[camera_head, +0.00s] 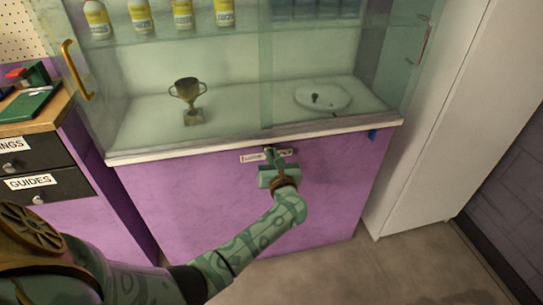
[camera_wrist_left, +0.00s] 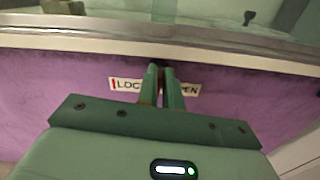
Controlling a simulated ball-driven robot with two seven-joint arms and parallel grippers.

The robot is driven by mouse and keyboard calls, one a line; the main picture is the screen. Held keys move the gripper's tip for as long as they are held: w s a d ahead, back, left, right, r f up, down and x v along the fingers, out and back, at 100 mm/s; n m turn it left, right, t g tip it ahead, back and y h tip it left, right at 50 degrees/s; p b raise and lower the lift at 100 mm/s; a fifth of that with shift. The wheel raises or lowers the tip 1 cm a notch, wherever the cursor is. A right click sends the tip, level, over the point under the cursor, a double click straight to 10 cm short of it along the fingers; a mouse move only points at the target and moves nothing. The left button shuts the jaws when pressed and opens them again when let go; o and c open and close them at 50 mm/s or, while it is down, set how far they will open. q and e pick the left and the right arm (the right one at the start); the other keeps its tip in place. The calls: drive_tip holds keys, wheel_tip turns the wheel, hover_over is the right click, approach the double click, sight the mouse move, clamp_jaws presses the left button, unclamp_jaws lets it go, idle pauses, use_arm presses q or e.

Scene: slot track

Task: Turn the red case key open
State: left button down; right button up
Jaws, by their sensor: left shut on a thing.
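The purple display case (camera_head: 230,200) has a white label strip on its front, just under the pale ledge. In the left wrist view, a LOCK label (camera_wrist_left: 125,85) with a red mark is left of my fingers and a partly covered OPEN label (camera_wrist_left: 190,90) is right of them. My left gripper (camera_head: 269,153) is at the case front between these labels, and its fingertips (camera_wrist_left: 162,70) are close together, shut on the key. The red case key itself is hidden by the fingers, so its turn angle cannot be told. My right gripper is not in view.
Above the ledge (camera_head: 330,129) are glass panes, with a trophy cup (camera_head: 189,100) and a white dish (camera_head: 322,97) behind them. Yellow-labelled bottles (camera_head: 183,14) stand on the upper shelf. A drawer cabinet (camera_head: 38,150) stands left, a white cabinet (camera_head: 440,110) right.

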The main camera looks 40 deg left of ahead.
use_arm(q)
drive_tip(key=m+p, duration=0.1)
drive_tip(key=m, duration=0.4)
drive_tip(key=f+m+p, duration=0.1)
drive_tip(key=m, duration=0.5)
drive_tip(key=w+d+f+m+p, duration=0.1)
drive_tip(key=m, duration=0.4)
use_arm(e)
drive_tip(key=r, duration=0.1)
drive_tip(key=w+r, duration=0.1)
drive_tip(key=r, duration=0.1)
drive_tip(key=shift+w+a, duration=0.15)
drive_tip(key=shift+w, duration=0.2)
use_arm(q)
drive_tip(key=shift+m, duration=0.4)
drive_tip(key=c, duration=1.6)
unclamp_jaws()
drive_tip(key=shift+d, duration=0.1)
drive_tip(key=shift+o, duration=0.2)
drive_tip(key=shift+p, duration=0.3)
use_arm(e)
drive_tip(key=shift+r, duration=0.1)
